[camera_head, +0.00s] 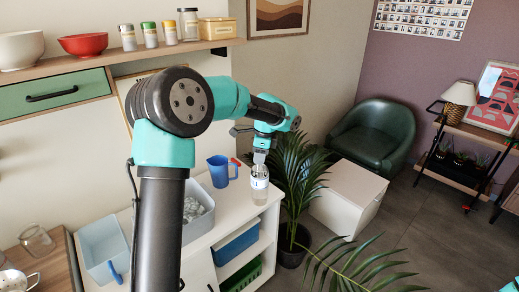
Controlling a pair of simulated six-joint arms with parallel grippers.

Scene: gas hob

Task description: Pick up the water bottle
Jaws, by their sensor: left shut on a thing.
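The water bottle (259,188) is clear with a pale label and stands upright at the right end of the white counter (232,215). My left gripper (260,156) comes down from above and is shut on the top of the bottle, hiding its cap. I cannot tell whether the base of the bottle touches the counter or is slightly above it. My right gripper is not in view.
A blue jug (219,171) stands just left of the bottle. A potted palm (297,180) is close on the right, with a white cabinet (350,195) behind it. A grey-blue bin (104,248) sits at the counter's left. A shelf (150,54) holds bowls and jars.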

